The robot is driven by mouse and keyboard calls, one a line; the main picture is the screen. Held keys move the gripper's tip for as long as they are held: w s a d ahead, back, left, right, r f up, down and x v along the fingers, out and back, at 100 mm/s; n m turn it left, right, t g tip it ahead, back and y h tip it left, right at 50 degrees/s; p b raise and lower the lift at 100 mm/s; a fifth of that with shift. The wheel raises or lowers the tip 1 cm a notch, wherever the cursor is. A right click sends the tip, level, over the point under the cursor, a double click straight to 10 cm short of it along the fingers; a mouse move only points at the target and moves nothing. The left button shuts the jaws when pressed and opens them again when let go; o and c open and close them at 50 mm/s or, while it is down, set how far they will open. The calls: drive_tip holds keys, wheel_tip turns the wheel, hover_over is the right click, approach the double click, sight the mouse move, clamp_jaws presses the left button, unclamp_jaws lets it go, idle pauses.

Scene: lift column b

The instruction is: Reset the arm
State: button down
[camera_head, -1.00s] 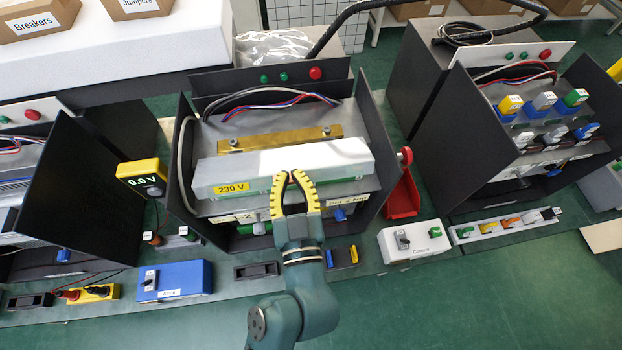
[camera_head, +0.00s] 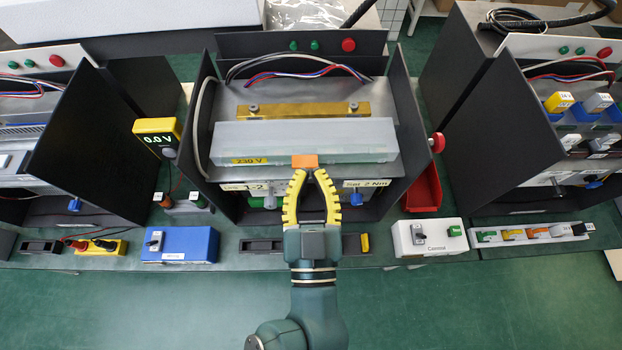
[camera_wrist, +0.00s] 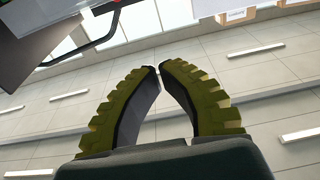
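My gripper (camera_head: 310,172) stands upright in the middle of the head view, in front of the centre cabinet. Its two yellow-and-black fingers lean in toward each other. In the wrist view the fingertips (camera_wrist: 159,69) meet or nearly meet, with nothing held between them. In the head view an orange block (camera_head: 305,160) shows at the fingertips, against the front edge of the pale cover (camera_head: 290,138) labelled 230 V. The wrist view shows no such block between the fingers, so it appears to lie behind them. My arm rises from the bottom of the head view.
The centre cabinet has dark side panels (camera_head: 418,125). A meter reading 0.0 V (camera_head: 158,140) stands left and a red bin (camera_head: 424,190) right. A blue box (camera_head: 180,244) and a white control box (camera_head: 430,238) line the bench front. Green floor (camera_head: 150,310) is clear.

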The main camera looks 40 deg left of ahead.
drive_tip(key=v, duration=0.2)
drive_tip(key=b+v, duration=0.1)
drive_tip(key=v, duration=0.1)
drive_tip(key=shift+f, duration=0.4)
